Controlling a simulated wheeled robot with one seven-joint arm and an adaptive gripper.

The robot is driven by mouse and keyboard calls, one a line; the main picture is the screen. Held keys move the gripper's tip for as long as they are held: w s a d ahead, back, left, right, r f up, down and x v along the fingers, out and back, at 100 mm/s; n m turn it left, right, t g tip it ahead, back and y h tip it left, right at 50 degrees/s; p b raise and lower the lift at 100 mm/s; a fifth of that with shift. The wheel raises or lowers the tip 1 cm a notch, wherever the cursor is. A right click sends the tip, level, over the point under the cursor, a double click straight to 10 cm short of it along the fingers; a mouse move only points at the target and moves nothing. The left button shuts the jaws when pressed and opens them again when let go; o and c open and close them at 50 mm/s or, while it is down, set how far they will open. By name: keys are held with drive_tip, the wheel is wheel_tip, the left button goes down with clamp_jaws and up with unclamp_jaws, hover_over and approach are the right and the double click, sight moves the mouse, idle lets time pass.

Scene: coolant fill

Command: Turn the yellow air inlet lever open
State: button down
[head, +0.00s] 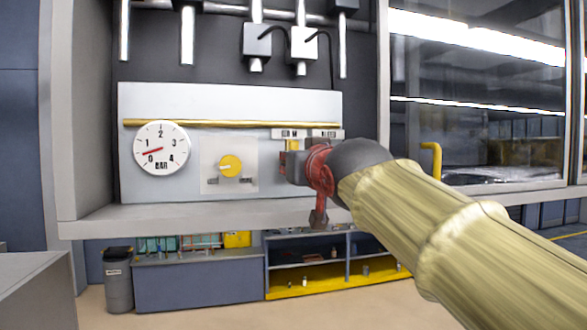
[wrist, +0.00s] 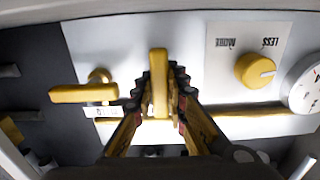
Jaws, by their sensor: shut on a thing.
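The yellow air inlet lever (wrist: 158,62) stands between my fingertips in the wrist view, long and upright in that picture. My gripper (wrist: 161,90) is shut on it, with one finger on each side. In the head view my gripper (head: 290,165) is at the right end of the pale panel, just below two small labels. Only a small yellow bit of the lever (head: 292,145) shows there; my gripper and arm hide the rest. A second yellow lever (wrist: 83,93) lies sideways to the left in the wrist view, apart from my fingers.
The panel (head: 230,100) carries a round pressure gauge (head: 161,148) with its needle near 0, and a yellow knob (head: 231,166). A yellow pipe (head: 200,123) runs along the panel. A ledge (head: 150,216) juts out below. A glass cabinet (head: 480,110) is at right.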

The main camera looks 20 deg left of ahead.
drive_tip(key=shift+w+f, duration=0.1)
drive_tip(key=shift+f, duration=0.15)
drive_tip(key=c, duration=1.8)
unclamp_jaws()
drive_tip(key=shift+r, duration=0.2)
drive_tip(key=shift+o, duration=0.2)
drive_tip(key=v, duration=1.2)
drive_tip(key=shift+a, duration=0.1)
